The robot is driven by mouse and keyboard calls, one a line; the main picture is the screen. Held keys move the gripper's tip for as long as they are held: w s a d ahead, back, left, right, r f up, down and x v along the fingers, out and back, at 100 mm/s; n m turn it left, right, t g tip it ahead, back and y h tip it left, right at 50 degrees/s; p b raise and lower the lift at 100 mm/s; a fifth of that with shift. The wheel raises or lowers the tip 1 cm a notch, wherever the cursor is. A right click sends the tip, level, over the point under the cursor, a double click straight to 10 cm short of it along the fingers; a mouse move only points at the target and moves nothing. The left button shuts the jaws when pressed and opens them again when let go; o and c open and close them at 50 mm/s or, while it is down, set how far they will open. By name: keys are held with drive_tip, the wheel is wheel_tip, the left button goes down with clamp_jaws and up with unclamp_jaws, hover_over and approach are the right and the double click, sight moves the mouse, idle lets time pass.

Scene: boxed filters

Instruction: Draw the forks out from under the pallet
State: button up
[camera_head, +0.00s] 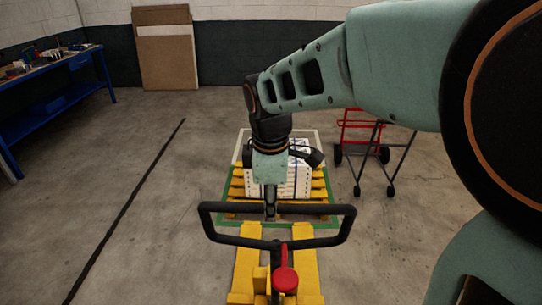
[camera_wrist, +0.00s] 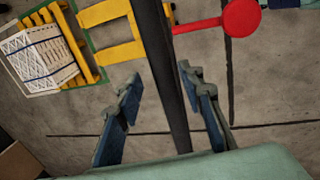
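The yellow pallet (camera_head: 236,191) stands on the floor ahead, loaded with white boxes (camera_head: 300,180); both also show at the upper left of the wrist view. The pallet truck's two yellow forks (camera_head: 303,262) run to the pallet's near edge; I see no fork tips, and how far they reach beneath is hidden. The truck's black loop handle (camera_head: 340,232) is nearest me, with a red knob (camera_head: 286,279) below it. My gripper (camera_wrist: 165,105) is at the handle's top bar. In the wrist view its blue-padded fingers are spread on either side of the black bar (camera_wrist: 165,60), with a gap visible on the left.
A green and white floor outline (camera_head: 345,222) surrounds the pallet. A red hand truck (camera_head: 360,135) and a dark-framed cart stand to its right. A blue workbench (camera_head: 50,85) is at far left, and boards (camera_head: 167,55) lean on the back wall. Floor to the left is clear.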

drive_tip(key=shift+r, duration=0.1)
wheel_tip(320, 180, up, 10)
idle(0.4)
